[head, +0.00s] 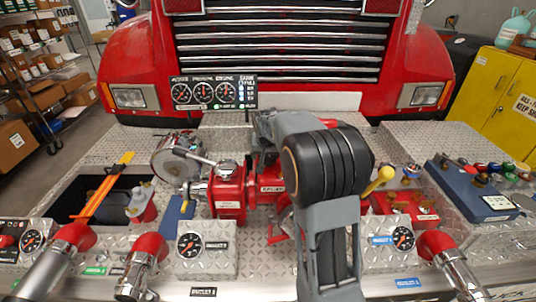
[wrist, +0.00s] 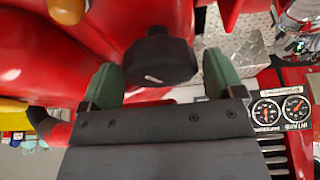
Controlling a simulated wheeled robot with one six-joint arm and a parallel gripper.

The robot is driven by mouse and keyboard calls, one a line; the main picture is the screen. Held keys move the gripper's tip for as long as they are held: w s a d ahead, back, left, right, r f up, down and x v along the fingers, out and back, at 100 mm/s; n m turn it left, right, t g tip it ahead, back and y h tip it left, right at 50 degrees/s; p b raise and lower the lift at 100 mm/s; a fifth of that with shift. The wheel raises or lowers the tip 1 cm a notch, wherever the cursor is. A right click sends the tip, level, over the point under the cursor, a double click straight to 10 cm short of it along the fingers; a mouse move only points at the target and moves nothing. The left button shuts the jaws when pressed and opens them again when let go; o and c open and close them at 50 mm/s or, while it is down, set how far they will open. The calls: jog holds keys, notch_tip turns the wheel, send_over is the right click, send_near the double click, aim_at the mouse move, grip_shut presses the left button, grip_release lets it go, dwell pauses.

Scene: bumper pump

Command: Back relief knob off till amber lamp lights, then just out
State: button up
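In the wrist view a black knob (wrist: 158,57) with a small white mark stands out from red pump bodywork. My gripper (wrist: 163,80) has two green-padded fingers, one on each side of the knob. A gap shows on both sides, so it is open and not gripping. In the head view the knob and my fingertips are hidden behind my arm. The gauge panel (head: 213,92) stands in front of the grille, with several small lights on it. I see green light there; no lit amber lamp can be made out. Part of the panel shows in the wrist view (wrist: 280,107).
A yellow-handled lever (head: 379,179) stands close on the right. Outlet pipes (head: 143,266) and outlet gauges (head: 190,244) line the front. A blue case (head: 470,188) is at right.

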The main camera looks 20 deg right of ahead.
jog(key=c, duration=0.7)
jog(key=shift+n+y+b, duration=0.5)
jog(key=shift+n+y, duration=0.2)
jog(key=shift+n, duration=1.2)
jog(key=o, duration=0.9)
jog(key=shift+r, duration=0.1)
jog(key=b+v, duration=0.1)
jog(key=v, duration=1.2)
jog(key=shift+s+r, duration=0.25)
jog(key=shift+s, duration=0.2)
